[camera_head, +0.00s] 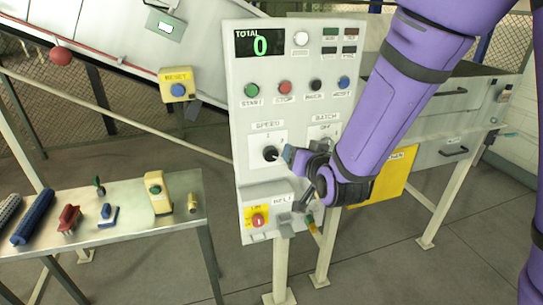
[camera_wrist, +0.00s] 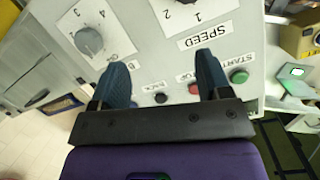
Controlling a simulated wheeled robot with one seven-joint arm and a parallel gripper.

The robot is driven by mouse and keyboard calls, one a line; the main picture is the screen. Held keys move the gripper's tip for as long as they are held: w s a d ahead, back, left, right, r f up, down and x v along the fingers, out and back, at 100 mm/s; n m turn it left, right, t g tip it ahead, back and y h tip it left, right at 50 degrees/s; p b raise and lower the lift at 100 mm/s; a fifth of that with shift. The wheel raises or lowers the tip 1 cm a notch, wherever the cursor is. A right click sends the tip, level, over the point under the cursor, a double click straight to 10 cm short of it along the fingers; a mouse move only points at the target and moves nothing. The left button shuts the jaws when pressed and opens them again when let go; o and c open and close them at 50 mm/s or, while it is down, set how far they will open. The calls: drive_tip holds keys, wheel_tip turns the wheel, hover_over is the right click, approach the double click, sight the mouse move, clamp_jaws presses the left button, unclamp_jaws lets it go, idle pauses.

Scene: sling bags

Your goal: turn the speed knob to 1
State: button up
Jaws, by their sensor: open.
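The black speed knob (camera_head: 270,153) sits on the white plate under the SPEED label of the grey control panel. In the wrist view only its lower edge (camera_wrist: 187,2) shows at the top border, with the SPEED label (camera_wrist: 203,36) and a printed 1 below it. Which number it points at is too small to tell. My gripper (camera_head: 298,158) is in front of the panel, just right of the knob in the head view. In the wrist view my gripper (camera_wrist: 163,75) has its two blue fingers wide apart with nothing between them.
A grey batch knob (camera_wrist: 89,41) is near my left finger in the wrist view. Start (camera_head: 252,90), stop (camera_head: 285,88), black and blue buttons line the panel above. A red button (camera_head: 258,220) is below. A side table (camera_head: 180,225) holds several tools.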

sight(272, 156)
drive_tip(key=s+a+f+t+y, duration=0.1)
drive_tip(key=s+a+f+t, duration=0.15)
drive_tip(key=a+f, duration=0.2)
drive_tip(key=shift+n, duration=0.3)
drive_tip(key=x, duration=1.1)
drive_tip(key=shift+w+d+f, duration=0.1)
drive_tip(key=shift+f, duration=0.2)
drive_tip(key=c, duration=0.9)
